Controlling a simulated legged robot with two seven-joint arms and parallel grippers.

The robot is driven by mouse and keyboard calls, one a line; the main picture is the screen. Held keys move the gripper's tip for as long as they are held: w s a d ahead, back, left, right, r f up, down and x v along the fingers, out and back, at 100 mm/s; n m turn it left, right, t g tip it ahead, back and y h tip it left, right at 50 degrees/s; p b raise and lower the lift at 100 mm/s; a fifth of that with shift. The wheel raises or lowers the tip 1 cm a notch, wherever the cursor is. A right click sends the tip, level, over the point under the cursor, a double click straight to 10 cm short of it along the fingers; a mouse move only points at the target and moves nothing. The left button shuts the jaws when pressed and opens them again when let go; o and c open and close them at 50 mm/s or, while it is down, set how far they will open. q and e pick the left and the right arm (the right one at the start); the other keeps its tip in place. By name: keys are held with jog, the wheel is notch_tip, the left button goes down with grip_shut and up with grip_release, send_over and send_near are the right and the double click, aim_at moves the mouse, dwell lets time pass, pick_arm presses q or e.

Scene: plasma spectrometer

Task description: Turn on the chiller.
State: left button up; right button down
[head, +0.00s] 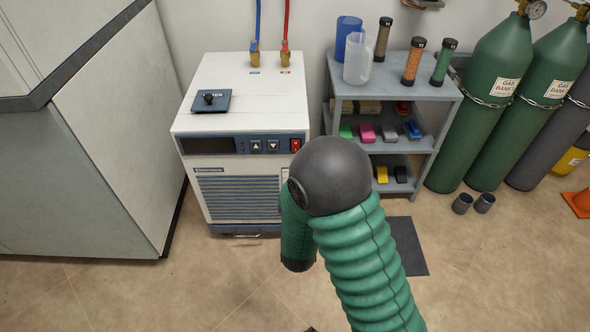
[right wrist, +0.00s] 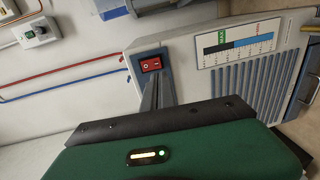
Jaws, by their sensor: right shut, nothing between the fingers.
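The chiller (head: 240,100) is a white box with a blue front panel, standing on the floor left of the grey shelf. Its display (head: 208,146) is dark. A red rocker switch (head: 295,146) sits at the right end of the panel; it also shows in the right wrist view (right wrist: 151,65). In that view my right gripper (right wrist: 156,84) is shut and empty, its tips just below the switch; I cannot tell whether they touch the panel. In the head view my green-sleeved right arm hides this gripper.
A grey shelf (head: 398,72) with bottles, tubes and coloured boxes stands right of the chiller. Green gas cylinders (head: 495,85) stand farther right. A large white cabinet (head: 95,130) is on the left. Blue and red hoses (head: 287,20) rise behind the chiller.

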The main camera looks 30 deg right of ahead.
jog(key=r+b+x, duration=0.1)
jog(key=b+x, duration=0.2)
jog(key=x, duration=0.4)
jog(key=shift+w+f, duration=0.2)
jog(key=shift+f, duration=0.2)
jog(key=shift+d, duration=0.1)
jog(key=shift+w+d+b, duration=0.1)
jog(key=shift+b, duration=0.25)
jog(key=shift+f, duration=0.1)
